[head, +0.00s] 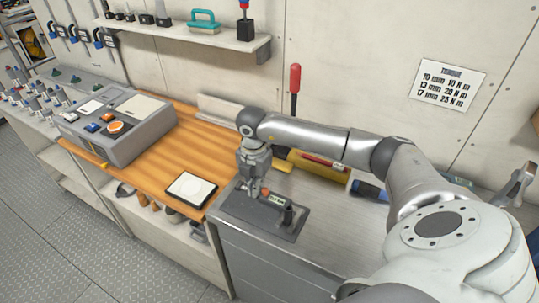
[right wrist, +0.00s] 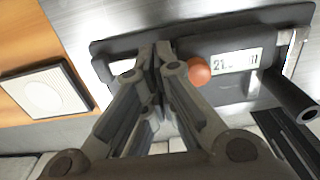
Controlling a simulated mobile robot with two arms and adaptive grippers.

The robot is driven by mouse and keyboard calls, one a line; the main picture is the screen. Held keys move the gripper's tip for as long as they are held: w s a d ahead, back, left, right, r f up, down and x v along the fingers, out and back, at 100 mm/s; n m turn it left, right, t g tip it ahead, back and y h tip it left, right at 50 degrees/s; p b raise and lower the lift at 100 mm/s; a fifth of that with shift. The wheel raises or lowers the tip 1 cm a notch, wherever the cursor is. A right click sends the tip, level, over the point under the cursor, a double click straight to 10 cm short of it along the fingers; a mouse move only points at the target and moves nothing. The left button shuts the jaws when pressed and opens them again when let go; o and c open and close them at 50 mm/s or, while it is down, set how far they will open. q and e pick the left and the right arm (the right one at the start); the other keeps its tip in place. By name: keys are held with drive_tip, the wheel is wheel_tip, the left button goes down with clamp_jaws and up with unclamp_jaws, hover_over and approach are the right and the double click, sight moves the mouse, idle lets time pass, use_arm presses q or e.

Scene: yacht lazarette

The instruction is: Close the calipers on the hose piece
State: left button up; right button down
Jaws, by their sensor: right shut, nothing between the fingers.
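The calipers (head: 250,212) are a dark grey fixture on the metal worktop, with a small display (right wrist: 238,62) reading about 21; its last digits are unclear. A round orange knob (right wrist: 199,72) sits beside the display. A dark upright cylinder, seemingly the hose piece (head: 288,215), stands at the right end of the calipers; it also shows in the right wrist view (right wrist: 288,98). My right gripper (head: 256,190) is shut and empty, pointing down over the calipers, left of the knob in the right wrist view. Its fingers hide part of the fixture; contact is unclear. My left gripper is not in view.
A white framed pad (head: 190,188) lies on the wooden worktop left of the calipers. A grey control box (head: 118,125) stands farther left. A yellow cylinder (head: 318,168) and a blue-handled tool (head: 368,190) lie behind, near my right arm. The wood between box and pad is clear.

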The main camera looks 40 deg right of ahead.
drive_tip(key=shift+w+a, duration=0.3)
drive_tip(key=shift+w, duration=0.35)
wheel_tip(320, 180, up, 8)
drive_tip(key=p, duration=0.5)
idle(0.4)
